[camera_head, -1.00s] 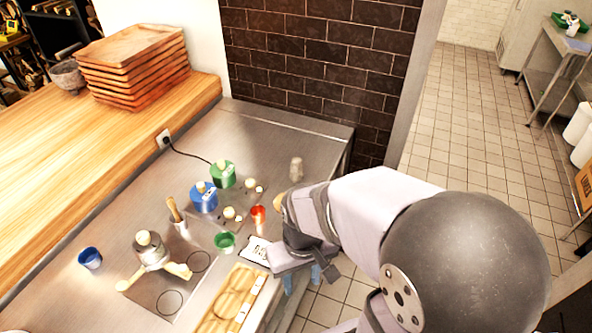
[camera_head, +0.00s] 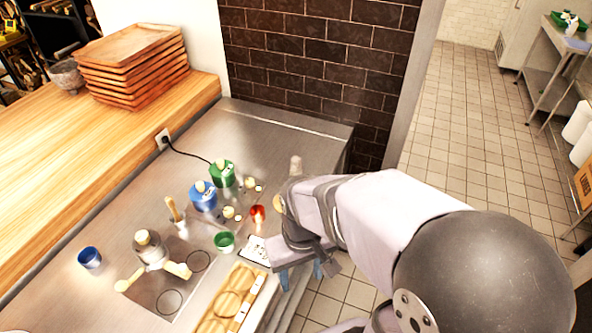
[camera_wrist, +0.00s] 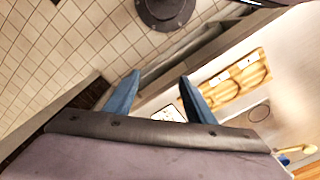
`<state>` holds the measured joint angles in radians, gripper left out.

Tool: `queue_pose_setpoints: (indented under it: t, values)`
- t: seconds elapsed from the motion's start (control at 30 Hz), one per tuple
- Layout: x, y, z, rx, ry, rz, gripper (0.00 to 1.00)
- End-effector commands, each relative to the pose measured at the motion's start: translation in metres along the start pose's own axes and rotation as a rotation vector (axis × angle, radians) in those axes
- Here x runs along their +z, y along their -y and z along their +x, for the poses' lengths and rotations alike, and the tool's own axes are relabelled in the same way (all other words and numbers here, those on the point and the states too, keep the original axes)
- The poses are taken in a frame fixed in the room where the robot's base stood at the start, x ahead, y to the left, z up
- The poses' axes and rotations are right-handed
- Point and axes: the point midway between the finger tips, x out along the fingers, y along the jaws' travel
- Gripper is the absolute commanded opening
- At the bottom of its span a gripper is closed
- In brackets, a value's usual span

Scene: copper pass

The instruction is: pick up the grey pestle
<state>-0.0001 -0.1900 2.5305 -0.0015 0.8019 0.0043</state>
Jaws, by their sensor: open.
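A small grey upright piece (camera_head: 296,166), which looks like the pestle, stands near the far right edge of the steel counter in the head view. My arm hides its lower part. I do not make it out in the wrist view. My gripper (camera_head: 301,274) is open, with blue fingers pointing down at the counter's right front edge, well nearer the camera than the grey piece. In the wrist view, my gripper (camera_wrist: 160,76) has its fingers apart with nothing held between them.
A white printed card (camera_head: 255,250) and a wooden tray (camera_head: 213,322) lie near the gripper. Red (camera_head: 258,214), green (camera_head: 224,242) and blue (camera_head: 90,257) cups stand on the counter, with blue (camera_head: 203,201) and green (camera_head: 222,177) canisters behind. A grey mortar (camera_head: 66,76) sits by stacked wooden trays (camera_head: 135,75).

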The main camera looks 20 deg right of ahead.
Motion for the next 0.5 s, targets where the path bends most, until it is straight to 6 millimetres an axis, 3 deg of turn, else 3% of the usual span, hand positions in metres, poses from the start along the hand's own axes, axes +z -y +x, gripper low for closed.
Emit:
queue_pose_setpoints:
  t: [0.2,0.3,0.5]
  values:
    - [-0.001,0.000,-0.035,0.000,-0.008,0.000,0.50]
    - [-0.027,0.014,-0.023,-0.048,-0.078,-0.012,0.50]
    - [-0.088,0.039,-0.018,-0.132,-0.260,-0.025,0.50]
